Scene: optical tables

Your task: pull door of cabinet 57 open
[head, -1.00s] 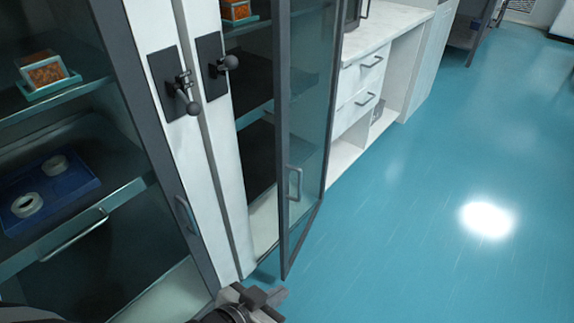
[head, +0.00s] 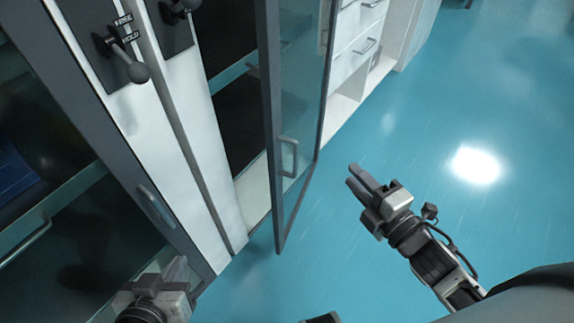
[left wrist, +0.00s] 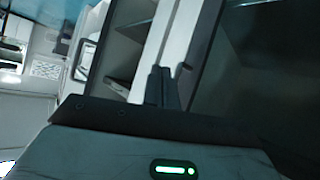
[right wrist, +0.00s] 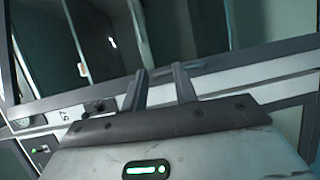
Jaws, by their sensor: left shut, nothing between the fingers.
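A glass cabinet door (head: 300,110) with a grey frame stands ajar in the head view, its handle (head: 288,157) on the near side. To its left, another glass door (head: 85,235) looks closed, with a handle (head: 155,207) near its right edge. A "57" label (right wrist: 64,115) shows on a white strip in the right wrist view; I cannot tell which door it belongs to. My left gripper (head: 180,266) is shut and empty, low in front of the closed door. My right gripper (head: 352,178) is open and empty, right of the ajar door and apart from it.
Black lever knobs (head: 130,65) sit on dark plates on the white cabinet posts. White drawers (head: 352,50) stand beyond the ajar door. The blue floor (head: 430,110) to the right is clear.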

